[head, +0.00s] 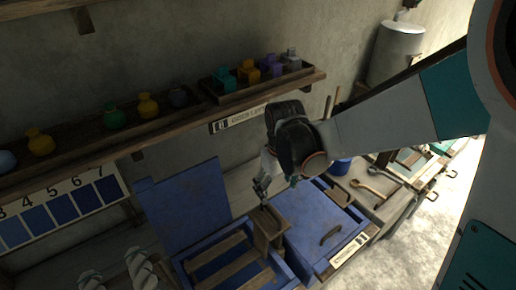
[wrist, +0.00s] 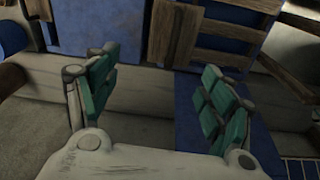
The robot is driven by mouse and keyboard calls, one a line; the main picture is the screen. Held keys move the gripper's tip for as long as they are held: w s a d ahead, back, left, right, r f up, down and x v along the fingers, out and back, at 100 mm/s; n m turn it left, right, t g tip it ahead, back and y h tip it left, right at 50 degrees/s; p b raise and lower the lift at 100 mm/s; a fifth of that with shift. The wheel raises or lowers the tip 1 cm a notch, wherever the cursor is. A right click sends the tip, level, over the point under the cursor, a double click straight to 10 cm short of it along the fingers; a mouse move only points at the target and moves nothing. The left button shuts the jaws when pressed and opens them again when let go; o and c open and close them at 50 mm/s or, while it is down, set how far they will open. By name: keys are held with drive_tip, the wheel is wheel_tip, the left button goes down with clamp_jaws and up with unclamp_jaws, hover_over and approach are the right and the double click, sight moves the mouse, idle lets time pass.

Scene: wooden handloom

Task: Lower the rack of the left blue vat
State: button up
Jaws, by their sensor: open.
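The left blue vat (head: 180,268) stands with its blue lid (head: 187,203) raised against the wall side. Its rack (head: 217,255) of wooden slats shows at the vat's mouth, with an upright wooden piece (head: 268,226) at its right end. My gripper (head: 263,195) is just above that upright piece, pointing down. In the wrist view my gripper (wrist: 160,72) is open, its teal-padded fingers wide apart. The upright piece (wrist: 173,36) shows beyond and between the fingers, and slats of the rack (wrist: 235,28) show at upper right. I cannot tell any contact; nothing is held.
The right blue vat's closed lid (head: 312,215) with a curved handle lies close on the right. A wall shelf (head: 150,120) with coloured jars runs behind my arm. White twisted hanks (head: 140,266) stand at the lower left. A bench (head: 385,190) with tools is farther right.

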sight(271, 210)
drive_tip(key=shift+s+a+f+n+g, duration=0.3)
drive_tip(key=shift+s+a+f, duration=0.1)
drive_tip(key=shift+a+f, duration=0.3)
drive_tip(key=shift+s+f, duration=0.15)
drive_tip(key=shift+f, duration=0.15)
wheel_tip(271, 210, down, 8)
drive_tip(key=b, duration=0.5)
drive_tip(key=shift+f+b, duration=0.2)
drive_tip(key=shift+b, duration=0.15)
drive_tip(key=shift+d+f, duration=0.1)
drive_tip(key=shift+f+b, duration=0.2)
drive_tip(key=shift+b, duration=0.15)
drive_tip(key=shift+c, duration=0.2)
clamp_jaws()
drive_tip(key=shift+f, duration=0.1)
